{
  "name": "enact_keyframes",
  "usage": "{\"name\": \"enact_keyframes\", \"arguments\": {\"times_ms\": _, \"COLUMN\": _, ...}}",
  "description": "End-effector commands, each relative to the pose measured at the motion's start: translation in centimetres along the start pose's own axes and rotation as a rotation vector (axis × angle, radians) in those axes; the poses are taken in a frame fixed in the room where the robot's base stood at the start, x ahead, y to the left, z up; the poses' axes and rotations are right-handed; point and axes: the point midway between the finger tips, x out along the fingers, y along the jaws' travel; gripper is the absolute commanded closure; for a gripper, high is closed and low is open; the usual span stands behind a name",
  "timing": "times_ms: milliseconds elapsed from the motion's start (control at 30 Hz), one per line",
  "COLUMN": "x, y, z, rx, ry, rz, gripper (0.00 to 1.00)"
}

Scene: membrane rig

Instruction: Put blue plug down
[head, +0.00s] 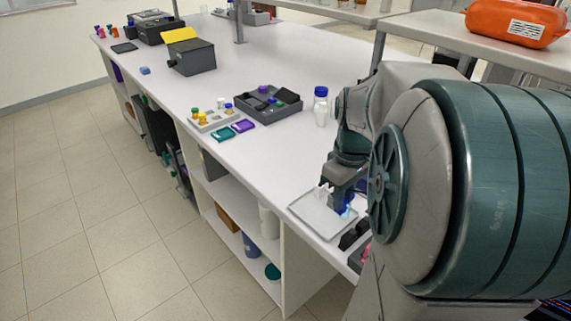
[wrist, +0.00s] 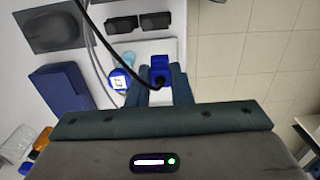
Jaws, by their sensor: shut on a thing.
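My gripper (head: 337,205) is low over the near end of the white bench, above a shallow pale tray (head: 312,219). In the wrist view, my gripper (wrist: 167,94) is shut on the blue plug (wrist: 161,64), which sits between the two fingers. A bit of blue plug (head: 346,211) also shows below my gripper in the head view. A dark cable crosses in front of the plug in the wrist view. The plug's underside is hidden, so I cannot tell whether it touches the tray.
A round blue-rimmed gauge (wrist: 119,82) is left of the plug. A blue box (wrist: 62,88) lies farther left. A blue-capped bottle (head: 321,106) and a grey rack (head: 283,113) stand farther along the bench. The bench edge is close to the tray.

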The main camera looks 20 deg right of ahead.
Motion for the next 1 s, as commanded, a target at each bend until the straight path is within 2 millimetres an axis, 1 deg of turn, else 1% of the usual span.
{"name": "enact_keyframes", "arguments": {"times_ms": 33, "x": 0.7, "y": -0.1, "z": -1.2, "rx": -0.007, "ry": -0.004, "rz": -0.003, "gripper": 1.00}}
{"name": "enact_keyframes", "arguments": {"times_ms": 200, "x": 2.7, "y": -0.1, "z": -4.6, "rx": -0.005, "ry": -0.004, "rz": -0.003, "gripper": 1.00}}
{"name": "enact_keyframes", "arguments": {"times_ms": 300, "x": 3.5, "y": 0.0, "z": -6.0, "rx": -0.004, "ry": -0.002, "rz": -0.001, "gripper": 1.00}}
{"name": "enact_keyframes", "arguments": {"times_ms": 400, "x": 4.0, "y": 0.0, "z": -6.7, "rx": -0.001, "ry": -0.001, "rz": -0.001, "gripper": 1.00}}
{"name": "enact_keyframes", "arguments": {"times_ms": 467, "x": 4.2, "y": 0.1, "z": -7.0, "rx": 0.000, "ry": 0.000, "rz": 0.000, "gripper": 1.00}}
{"name": "enact_keyframes", "arguments": {"times_ms": 533, "x": 4.9, "y": 0.1, "z": -7.0, "rx": 0.001, "ry": -0.003, "rz": -0.002, "gripper": 1.00}}
{"name": "enact_keyframes", "arguments": {"times_ms": 700, "x": 7.4, "y": 0.1, "z": -6.9, "rx": 0.002, "ry": -0.004, "rz": -0.003, "gripper": 1.00}}
{"name": "enact_keyframes", "arguments": {"times_ms": 767, "x": 7.9, "y": 0.1, "z": -6.9, "rx": 0.002, "ry": -0.002, "rz": -0.001, "gripper": 1.00}}
{"name": "enact_keyframes", "arguments": {"times_ms": 833, "x": 8.2, "y": 0.1, "z": -7.0, "rx": 0.002, "ry": 0.000, "rz": 0.000, "gripper": 1.00}}
{"name": "enact_keyframes", "arguments": {"times_ms": 1000, "x": 8.2, "y": 0.2, "z": -7.0, "rx": 0.002, "ry": 0.000, "rz": 0.001, "gripper": 1.00}}
